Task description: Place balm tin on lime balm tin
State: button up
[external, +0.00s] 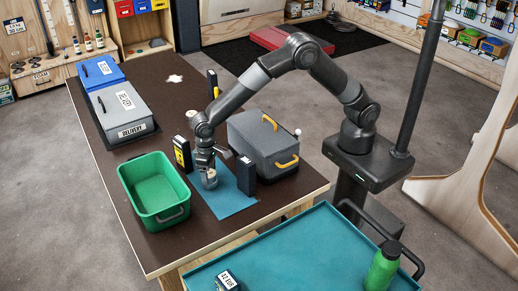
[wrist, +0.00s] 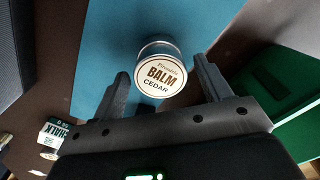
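A round tin (wrist: 160,76) with a cream lid reading "BALM CEDAR" stands upright on the blue mat, seen from above in the wrist view. A silvery rim and side show behind its lid; I cannot tell whether this is one tin or two stacked. In the external view the tin (external: 209,181) is just below my gripper (external: 207,167). In the wrist view my gripper (wrist: 163,88) has its fingers apart, one on each side of the tin, with gaps visible. No tin marked lime can be made out separately.
The blue mat (external: 231,199) lies between a green bin (external: 154,191) and a grey case with yellow handles (external: 265,143). Dark upright blocks (external: 245,171) and a yellow-black box (external: 182,152) stand close by. A grey delivery box (external: 122,112) is at the left.

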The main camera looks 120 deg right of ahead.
aim_at(209, 173)
notch_tip(209, 173, up, 11)
jog(key=s+a+r+n+t, duration=0.15)
jog(key=s+a+r, duration=0.35)
jog(key=s+r, duration=0.5)
jog(key=s+a+r+n+t, duration=0.2)
jog(key=s+a+r+n, duration=0.15)
jog(key=s+r, duration=0.4)
jog(key=s+a+f+n, duration=0.1)
jog(key=s, duration=0.6)
jog(key=s+a+f+n+t, duration=0.1)
jog(key=s+a, duration=0.1)
jog(key=s, duration=0.5)
jog(key=s+a+f+n+t, duration=0.1)
jog(key=s+a+f+n, duration=0.1)
jog(key=s, duration=0.5)
jog(key=shift+a, duration=0.2)
